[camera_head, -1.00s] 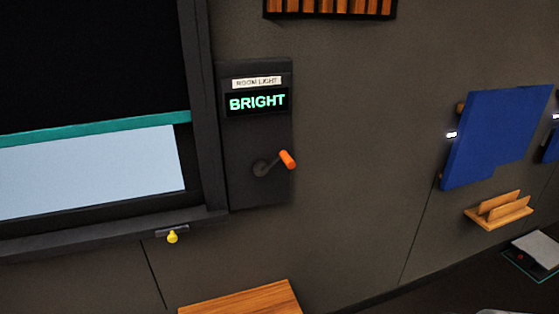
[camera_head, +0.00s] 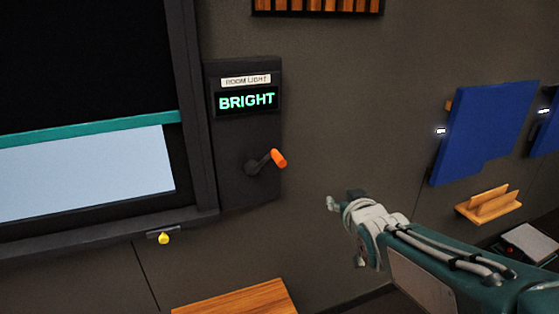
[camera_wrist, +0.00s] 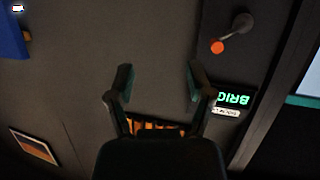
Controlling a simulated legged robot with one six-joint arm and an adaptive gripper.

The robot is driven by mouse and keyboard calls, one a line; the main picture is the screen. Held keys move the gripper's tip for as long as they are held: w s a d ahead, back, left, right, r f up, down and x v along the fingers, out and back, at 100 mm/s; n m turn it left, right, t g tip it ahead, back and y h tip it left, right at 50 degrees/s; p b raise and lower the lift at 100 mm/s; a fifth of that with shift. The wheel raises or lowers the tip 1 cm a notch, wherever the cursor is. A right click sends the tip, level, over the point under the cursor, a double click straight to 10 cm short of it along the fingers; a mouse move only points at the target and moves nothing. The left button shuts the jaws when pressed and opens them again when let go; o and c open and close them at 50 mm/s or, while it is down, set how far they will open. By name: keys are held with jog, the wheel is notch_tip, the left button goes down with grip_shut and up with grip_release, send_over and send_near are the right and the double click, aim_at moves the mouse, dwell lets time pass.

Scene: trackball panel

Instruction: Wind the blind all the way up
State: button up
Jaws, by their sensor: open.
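The blind is a dark sheet with a teal bottom bar (camera_head: 90,128) across the window at the left; a pale strip of pane (camera_head: 90,172) shows below it. Right of the window a dark panel (camera_head: 232,160) carries a lit display (camera_head: 246,99) reading BRIGHT under a ROOM LIGHT label. A crank with an orange knob (camera_head: 278,158) sticks out below the display. The knob also shows in the wrist view (camera_wrist: 217,47), upside down. My gripper (camera_wrist: 158,82) is open and empty, apart from the crank. In the head view my arm is at lower right, its fingers hard to make out.
A yellow knob (camera_head: 164,238) sits under the window sill. A wooden surface (camera_head: 235,299) is at the bottom. A blue panel (camera_head: 484,132) and a wooden holder (camera_head: 488,204) are on the wall at right. A slatted wooden piece (camera_head: 318,5) hangs at the top.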

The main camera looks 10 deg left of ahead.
aim_at(279, 160)
jog(key=w+a+n+y, duration=0.1)
jog(key=w+a, duration=0.3)
jog(key=a, duration=0.1)
jog(key=w+a+n+t+y, duration=0.1)
jog(key=w+a+y, duration=0.1)
jog(key=w+a, duration=0.3)
jog(key=w+a+n+y, duration=0.1)
jog(key=w+a+y, duration=0.1)
jog(key=w+a, duration=0.3)
jog(key=shift+w+a+f+t, duration=0.1)
jog(key=shift+a+t, duration=0.3)
jog(key=shift+a, duration=0.45)
grip_shut()
